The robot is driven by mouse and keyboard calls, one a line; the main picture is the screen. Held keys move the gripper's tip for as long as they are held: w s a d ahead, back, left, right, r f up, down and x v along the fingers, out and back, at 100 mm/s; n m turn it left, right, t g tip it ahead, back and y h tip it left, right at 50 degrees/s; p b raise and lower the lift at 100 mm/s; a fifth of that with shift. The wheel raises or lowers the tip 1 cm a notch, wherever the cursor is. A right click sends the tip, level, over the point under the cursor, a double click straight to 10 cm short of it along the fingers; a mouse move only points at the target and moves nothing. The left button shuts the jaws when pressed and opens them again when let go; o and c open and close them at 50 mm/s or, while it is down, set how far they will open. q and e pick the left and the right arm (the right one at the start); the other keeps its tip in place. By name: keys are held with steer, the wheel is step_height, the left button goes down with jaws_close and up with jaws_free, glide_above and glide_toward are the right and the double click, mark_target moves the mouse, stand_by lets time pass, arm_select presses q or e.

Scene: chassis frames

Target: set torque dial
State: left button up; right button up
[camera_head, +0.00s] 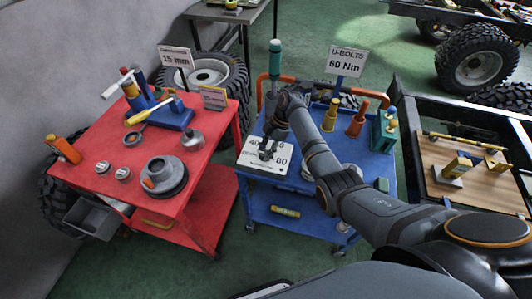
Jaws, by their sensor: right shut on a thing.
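A white dial plate (245,158) with black numbers lies on the blue cart at its front left. A 40 and part of another number ending in 0 can be read; the rest of the scale is covered. My right gripper (267,150) reaches down over the plate's middle and is shut on the torque dial, which the fingers mostly hide. I cannot tell which number the dial points to. A sign (346,61) behind the cart's top reads "U-BOLTS 60 Nm". My left gripper is not in view.
The blue cart (310,203) also carries a teal-handled tool (275,62), an orange bar (371,95), and a green block (384,130). A red cart (203,177) with tools and a hub stands left. A wooden-floored truck bed (470,190) stands right.

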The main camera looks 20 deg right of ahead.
steer(key=shift+n+g+b, duration=0.3)
steer(key=shift+n, duration=0.3)
steer(key=o, duration=1.2)
steer(key=v, duration=1.2)
